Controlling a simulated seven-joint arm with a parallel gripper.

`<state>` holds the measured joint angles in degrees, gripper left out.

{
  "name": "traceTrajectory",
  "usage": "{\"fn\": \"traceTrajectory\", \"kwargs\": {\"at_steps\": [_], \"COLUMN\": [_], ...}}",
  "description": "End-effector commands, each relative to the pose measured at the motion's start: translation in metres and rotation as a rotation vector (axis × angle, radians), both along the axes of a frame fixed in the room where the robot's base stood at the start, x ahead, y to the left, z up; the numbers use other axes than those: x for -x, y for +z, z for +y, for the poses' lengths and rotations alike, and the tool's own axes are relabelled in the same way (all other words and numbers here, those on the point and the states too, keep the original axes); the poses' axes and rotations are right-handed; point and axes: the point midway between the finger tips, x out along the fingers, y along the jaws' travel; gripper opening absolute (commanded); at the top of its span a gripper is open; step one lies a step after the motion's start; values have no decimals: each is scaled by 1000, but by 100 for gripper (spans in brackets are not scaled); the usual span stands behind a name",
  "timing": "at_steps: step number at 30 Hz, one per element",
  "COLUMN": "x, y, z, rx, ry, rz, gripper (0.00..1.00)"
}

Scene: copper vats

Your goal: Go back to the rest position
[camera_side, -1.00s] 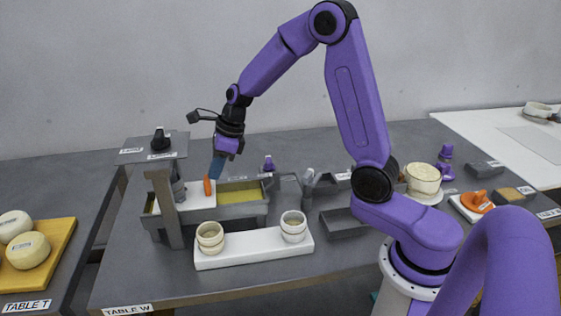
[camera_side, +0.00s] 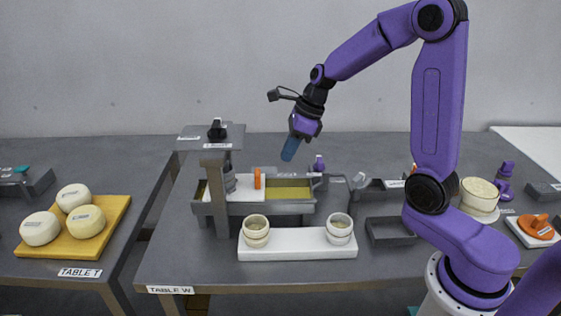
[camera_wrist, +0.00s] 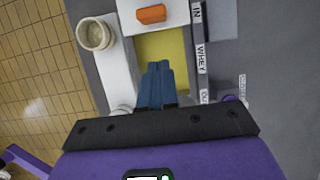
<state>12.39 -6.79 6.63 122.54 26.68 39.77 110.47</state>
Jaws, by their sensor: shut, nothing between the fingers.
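My gripper (camera_side: 291,148) is at the end of the purple arm, in the air above the back of the vat on table W. Its blue fingers are shut with nothing between them. In the wrist view the shut fingers (camera_wrist: 157,84) point down over the yellow liquid in the vat. The vat (camera_side: 265,208) is a grey trough with a white cover on its left part and an orange handle (camera_side: 257,178) on that cover. The orange handle also shows in the wrist view (camera_wrist: 151,14). The gripper touches nothing.
A grey post stand (camera_side: 219,190) rises at the vat's left. Two cream moulds (camera_side: 256,231) (camera_side: 340,229) stand on a white tray (camera_side: 298,252) in front. An empty grey bin (camera_side: 390,232) is to the right. Table T holds cheeses on a yellow board (camera_side: 88,247). The air above is free.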

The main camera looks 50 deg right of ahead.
Motion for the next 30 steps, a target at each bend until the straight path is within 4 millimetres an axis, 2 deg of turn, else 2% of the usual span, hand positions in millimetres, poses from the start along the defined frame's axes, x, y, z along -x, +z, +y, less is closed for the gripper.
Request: {"fn": "traceTrajectory", "kwargs": {"at_steps": [3, 9, 14, 17, 23, 30], "x": [6, 13, 17, 21, 46, 88], "y": [23, 47, 55, 54, 47, 38], "z": [-6, -14, -14, -9, 20, 49], "rx": [1, 1, 3, 21, 105, 211], "ry": [-1, -1, 12, 86, 453, 987], "rz": [-5, -1, 0, -6, -44, -112], "gripper": [0, 0, 0, 0, 0, 0]}}
